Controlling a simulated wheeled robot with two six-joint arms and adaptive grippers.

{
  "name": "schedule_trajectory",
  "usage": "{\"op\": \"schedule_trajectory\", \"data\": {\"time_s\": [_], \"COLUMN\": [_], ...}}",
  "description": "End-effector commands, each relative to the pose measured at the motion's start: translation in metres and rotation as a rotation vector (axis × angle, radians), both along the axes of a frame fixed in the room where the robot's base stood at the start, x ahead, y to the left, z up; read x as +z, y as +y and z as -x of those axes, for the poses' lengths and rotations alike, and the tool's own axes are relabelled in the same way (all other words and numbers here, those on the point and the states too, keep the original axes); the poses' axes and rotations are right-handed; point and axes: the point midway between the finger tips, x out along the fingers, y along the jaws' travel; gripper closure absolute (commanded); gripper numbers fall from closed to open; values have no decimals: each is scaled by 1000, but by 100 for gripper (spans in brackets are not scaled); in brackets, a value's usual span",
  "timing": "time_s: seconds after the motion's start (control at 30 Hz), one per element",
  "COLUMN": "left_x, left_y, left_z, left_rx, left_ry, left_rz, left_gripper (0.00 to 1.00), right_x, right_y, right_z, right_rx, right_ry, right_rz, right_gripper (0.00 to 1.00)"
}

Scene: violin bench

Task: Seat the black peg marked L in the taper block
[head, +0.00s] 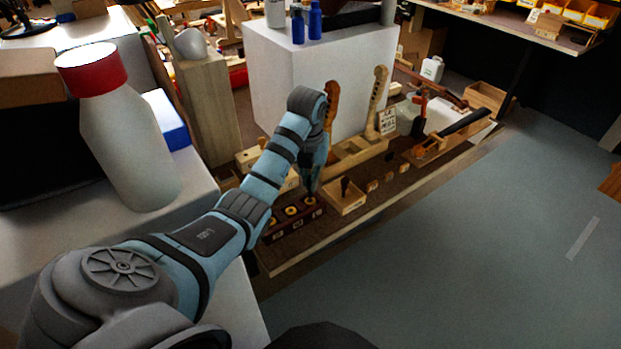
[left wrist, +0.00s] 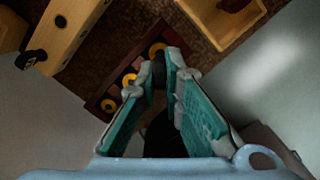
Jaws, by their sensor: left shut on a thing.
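The taper block (head: 270,236) is a dark red-brown block with a row of yellow-ringed holes, on the bench's near left part. It also shows in the left wrist view (left wrist: 107,105). My left gripper (head: 312,186) points down over the block's right end. In the left wrist view its fingers (left wrist: 160,62) are shut on a black peg (left wrist: 159,74). The peg's tip is right at the end ring; I cannot tell whether it is in the hole. The mark L is not readable. My right gripper is not in view.
A wooden tray (head: 346,208) with a dark upright piece stands just right of the block. A pale wooden block (left wrist: 72,22) with black pegs lies behind it. Violin necks (head: 378,95) stand farther back. A white bottle with a red cap (head: 125,135) stands at left.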

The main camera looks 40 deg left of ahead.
Motion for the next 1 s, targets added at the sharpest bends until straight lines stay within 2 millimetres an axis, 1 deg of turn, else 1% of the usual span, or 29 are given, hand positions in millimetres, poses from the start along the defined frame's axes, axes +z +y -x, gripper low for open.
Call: {"op": "schedule_trajectory", "data": {"time_s": [1.0], "left_x": [-27], "left_y": [0], "left_z": [0], "left_rx": [0], "left_ry": [0], "left_rz": [0], "left_gripper": [100], "right_x": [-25], "right_y": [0], "right_z": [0], "right_rx": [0], "right_ry": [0], "right_rz": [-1], "right_gripper": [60]}}
